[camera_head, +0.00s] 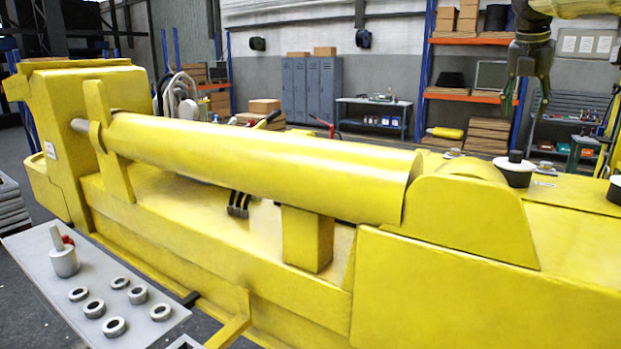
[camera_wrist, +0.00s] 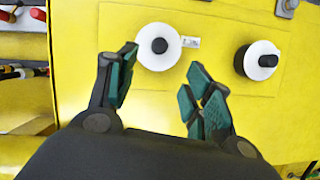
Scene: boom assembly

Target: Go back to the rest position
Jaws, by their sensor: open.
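Two round white parts with black knobs sit on the yellow surface beyond the fingers. One white part (camera_wrist: 170,58) lies in line with the gap between the fingers, and the other white part (camera_wrist: 263,72) is to the right. In the head view they stand at the right, one white part (camera_head: 515,173) below my gripper.
A grey tray (camera_head: 40,262) at lower left holds several metal rings and a cylinder with a red piece (camera_head: 64,256). Shelves with boxes (camera_head: 470,80), a workbench (camera_head: 372,112) and grey lockers (camera_head: 312,90) stand at the back. The air around my gripper looks clear.

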